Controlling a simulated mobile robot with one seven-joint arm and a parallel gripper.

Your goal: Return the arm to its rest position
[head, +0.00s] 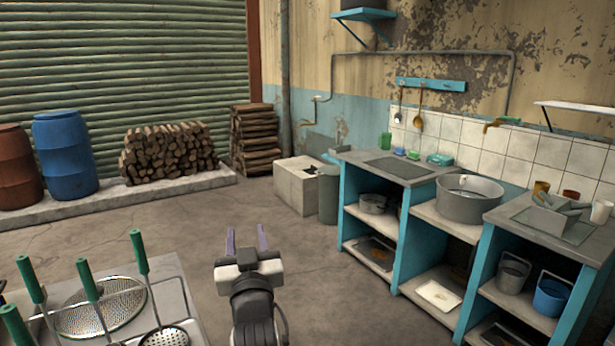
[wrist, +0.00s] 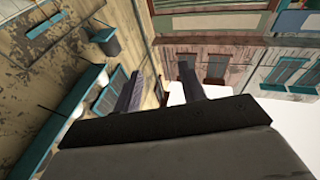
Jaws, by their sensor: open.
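My gripper (head: 247,240) is at the bottom middle of the head view. Its two purple-grey fingers stand apart with nothing between them, and they point up and away over the bare concrete floor. In the wrist view the two fingers of my gripper (wrist: 158,92) are also spread and empty. That view looks out past them to a stained wall on the left and building fronts with windows. My gripper touches nothing that I can see.
A table (head: 172,280) with green-handled strainers stands at the lower left. A blue-sided counter (head: 350,215) with a large metal pot (head: 470,207) runs along the right. Barrels, including a blue one (head: 65,155), and stacked firewood (head: 167,152) are at the back. The floor (head: 190,225) between is clear.

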